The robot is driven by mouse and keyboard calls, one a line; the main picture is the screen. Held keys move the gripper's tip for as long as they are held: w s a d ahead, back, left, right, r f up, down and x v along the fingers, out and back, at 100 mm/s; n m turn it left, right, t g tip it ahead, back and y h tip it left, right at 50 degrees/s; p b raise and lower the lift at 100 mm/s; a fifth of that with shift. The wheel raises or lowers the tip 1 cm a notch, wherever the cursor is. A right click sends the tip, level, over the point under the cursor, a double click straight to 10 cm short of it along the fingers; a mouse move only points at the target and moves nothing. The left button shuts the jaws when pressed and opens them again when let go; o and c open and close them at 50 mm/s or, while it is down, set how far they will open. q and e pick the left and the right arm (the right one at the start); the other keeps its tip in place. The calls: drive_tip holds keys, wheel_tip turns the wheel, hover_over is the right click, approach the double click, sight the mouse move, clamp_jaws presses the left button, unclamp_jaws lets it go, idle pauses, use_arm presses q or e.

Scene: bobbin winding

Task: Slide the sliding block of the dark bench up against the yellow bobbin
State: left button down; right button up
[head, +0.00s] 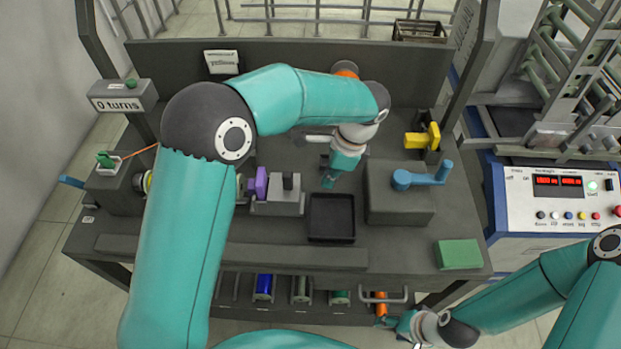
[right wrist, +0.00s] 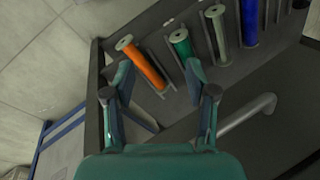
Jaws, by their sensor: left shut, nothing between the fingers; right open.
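The sliding block (head: 277,203) is light grey with a dark upright knob, on the dark bench (head: 230,256). A purple piece (head: 262,183) stands at its left end. Left of it, the yellow bobbin (head: 240,186) is mostly hidden behind my left arm; only its edges show. I cannot tell whether the purple piece touches it. My left gripper (head: 329,181) is shut and empty, pointing down above the bench, right of the block's knob. My right gripper (head: 393,322) is low at the bench's front; the right wrist view shows it open and empty (right wrist: 158,68).
A green block (head: 458,254) lies at the front right. Several bobbins, including an orange one (right wrist: 142,64), sit in the rack below. A control panel (head: 560,198) stands right.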

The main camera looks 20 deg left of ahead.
sight(291, 180)
use_arm(q)
drive_tip(key=a, duration=0.1)
drive_tip(key=s+a, duration=0.1)
drive_tip(key=a+f, duration=0.1)
drive_tip(key=a, duration=0.1)
drive_tip(key=shift+s+p, duration=0.15)
drive_tip(key=shift+p, duration=0.2)
drive_tip(key=shift+a, duration=0.1)
drive_tip(key=a, duration=0.2)
drive_tip(key=s+a, duration=0.1)
drive_tip(key=a, duration=0.1)
drive_tip(key=shift+s+b, duration=0.1)
drive_tip(key=shift+b, duration=0.2)
